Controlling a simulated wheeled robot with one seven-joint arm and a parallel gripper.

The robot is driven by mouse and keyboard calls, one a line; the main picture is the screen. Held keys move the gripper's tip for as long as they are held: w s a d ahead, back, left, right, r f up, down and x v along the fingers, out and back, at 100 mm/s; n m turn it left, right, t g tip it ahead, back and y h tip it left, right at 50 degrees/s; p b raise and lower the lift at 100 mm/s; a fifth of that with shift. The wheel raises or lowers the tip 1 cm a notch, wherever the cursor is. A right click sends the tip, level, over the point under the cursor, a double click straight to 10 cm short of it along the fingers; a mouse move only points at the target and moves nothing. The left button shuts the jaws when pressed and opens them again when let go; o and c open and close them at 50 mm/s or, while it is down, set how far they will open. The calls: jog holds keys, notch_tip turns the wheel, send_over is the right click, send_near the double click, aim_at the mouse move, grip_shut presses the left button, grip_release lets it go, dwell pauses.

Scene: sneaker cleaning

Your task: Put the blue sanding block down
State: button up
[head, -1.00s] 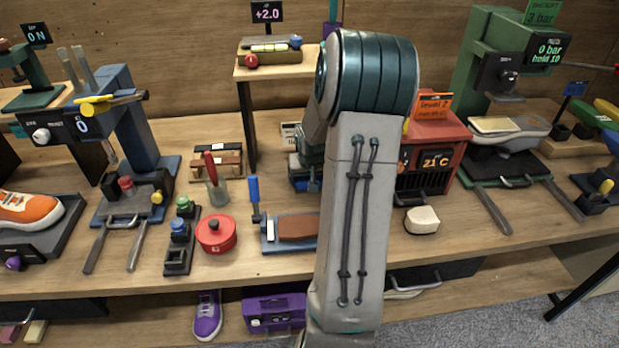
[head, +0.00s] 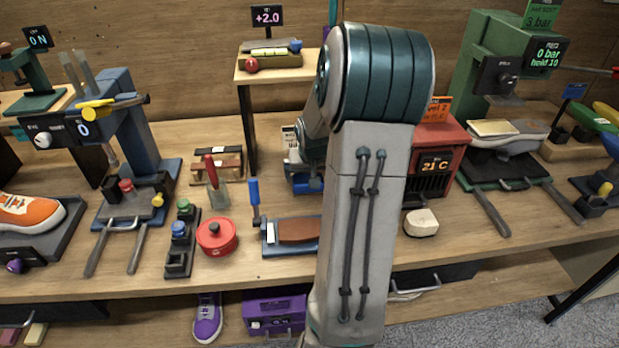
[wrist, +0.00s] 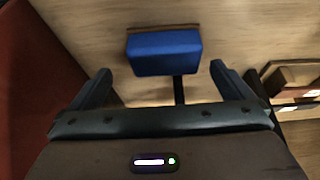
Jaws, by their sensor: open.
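The blue sanding block (wrist: 164,54) is in the wrist view, ahead of my gripper (wrist: 160,78). It has a thin brown layer along its far side and appears to rest at the wooden bench surface. The two dark fingers are spread wide, one on each side of the block's near end, with clear gaps and no contact visible. In the head view a blue patch, likely the block (head: 309,185), shows below my gripper, at the back of the bench left of my forearm. My forearm hides part of that area.
In the wrist view a red surface (wrist: 25,80) is close on the left and a wooden rack (wrist: 295,80) is on the right. In the head view, a red heater box (head: 440,150), a brown-topped tray (head: 297,230) and a red pot (head: 217,237) stand nearby.

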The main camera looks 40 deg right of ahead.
jog(key=v, duration=0.7)
jog(key=s+a+r+n, duration=0.1)
jog(key=s+a+r, duration=0.1)
jog(key=a, duration=0.5)
jog(key=s+a+r+n, duration=0.2)
jog(key=a, duration=0.6)
jog(key=s+a+r+n+y, duration=0.1)
jog(key=s+a+n+y, duration=0.1)
jog(key=s+a, duration=0.9)
jog(key=shift+s+a+r+n+g+y+p, duration=0.2)
jog(key=shift+a+r+n+g+y+p, duration=0.15)
jog(key=shift+a+n, duration=0.35)
